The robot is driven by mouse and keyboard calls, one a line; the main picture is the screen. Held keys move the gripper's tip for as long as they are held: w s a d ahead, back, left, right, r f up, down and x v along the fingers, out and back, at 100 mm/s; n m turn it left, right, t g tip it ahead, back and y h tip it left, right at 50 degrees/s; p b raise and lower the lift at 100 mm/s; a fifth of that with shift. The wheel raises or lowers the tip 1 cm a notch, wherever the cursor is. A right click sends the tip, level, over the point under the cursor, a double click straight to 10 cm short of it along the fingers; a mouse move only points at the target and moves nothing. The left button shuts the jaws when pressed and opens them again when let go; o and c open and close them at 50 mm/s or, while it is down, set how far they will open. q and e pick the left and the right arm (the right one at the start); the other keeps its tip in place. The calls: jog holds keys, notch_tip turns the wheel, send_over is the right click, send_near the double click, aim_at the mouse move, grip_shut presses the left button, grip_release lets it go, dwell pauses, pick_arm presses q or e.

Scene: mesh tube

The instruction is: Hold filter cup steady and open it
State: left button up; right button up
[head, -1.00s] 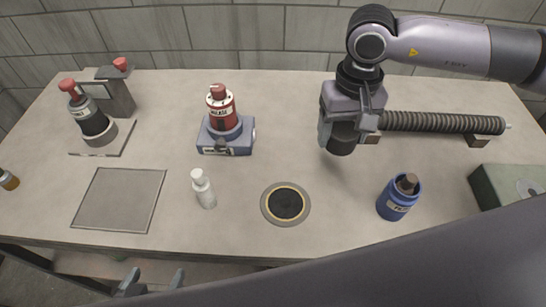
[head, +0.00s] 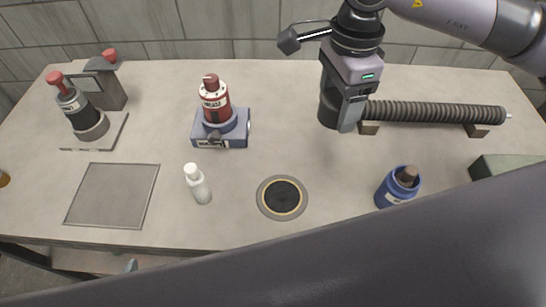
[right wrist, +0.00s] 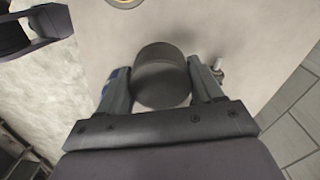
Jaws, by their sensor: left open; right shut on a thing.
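A dark grey cylindrical cup (head: 328,108), which I take to be the filter cup, is between the fingers of my right gripper (head: 349,108). The gripper is shut on it above the back right of the table. In the right wrist view the cup (right wrist: 162,76) sits between both fingers. Its contents and any lid seam cannot be made out. My left gripper (head: 131,265) shows only as a small fingertip below the table's front edge. It is open, apart from the cup, and mostly hidden by a large grey surface in front.
A ribbed tube (head: 435,112) lies on brackets right of the cup. A blue container (head: 395,190), a black mesh disc (head: 282,198), a white bottle (head: 198,186), a red grease canister (head: 214,100) and a square mat (head: 112,196) stand on the table. The back middle is clear.

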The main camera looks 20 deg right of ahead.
jog(key=m, duration=0.2)
jog(key=r+m, duration=0.1)
jog(key=m, duration=0.2)
jog(key=shift+s+r+m, duration=0.3)
jog(key=shift+m, duration=0.1)
jog(key=m, duration=0.2)
jog(key=r+m, duration=0.1)
jog(key=m, duration=0.1)
jog(key=shift+s+r, duration=0.1)
jog(key=shift+s, duration=0.1)
jog(key=m, duration=0.2)
jog(key=r+m, duration=0.1)
jog(key=m, duration=0.2)
jog(key=shift+s+d+r+m+b, duration=0.2)
jog(key=shift+s+r+m+b, duration=0.1)
jog(key=shift+s+m, duration=0.1)
jog(key=m, duration=0.3)
jog(key=r+m, duration=0.1)
jog(key=shift+s+d+m, duration=0.2)
jog(key=shift+d+m, duration=0.05)
jog(key=shift+m, duration=0.15)
jog(key=b, duration=0.2)
send_over(330, 172)
notch_tip(330, 172, down, 14)
jog(key=shift+f, duration=2.95)
